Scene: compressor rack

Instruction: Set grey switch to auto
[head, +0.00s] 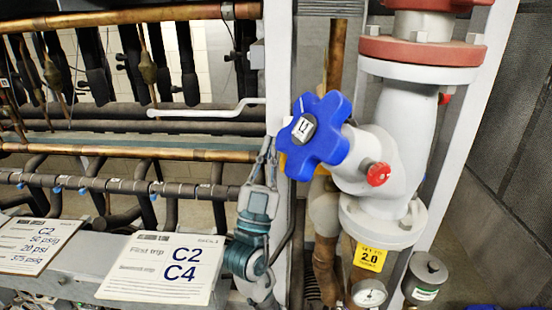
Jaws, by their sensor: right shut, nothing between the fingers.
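My right gripper (266,150) reaches up from the bottom centre, in front of the white upright post. Its thin grey fingers point upward and are shut with nothing between them. The fingertips are just left of a blue star-shaped valve handwheel in the picture; I cannot tell whether they touch anything. I cannot make out a grey switch or an auto marking; the gripper and arm cover part of the post and rack. My left gripper is not in view.
The blue handwheel (329,150) sits on a thick grey valve pipe (405,110) with a red cap (378,174). Left are a white lever (205,110), copper pipes (130,17) and a C2/C4 sign (160,267). A yellow 2.0 tag (369,257) and gauge (369,293) are low right.

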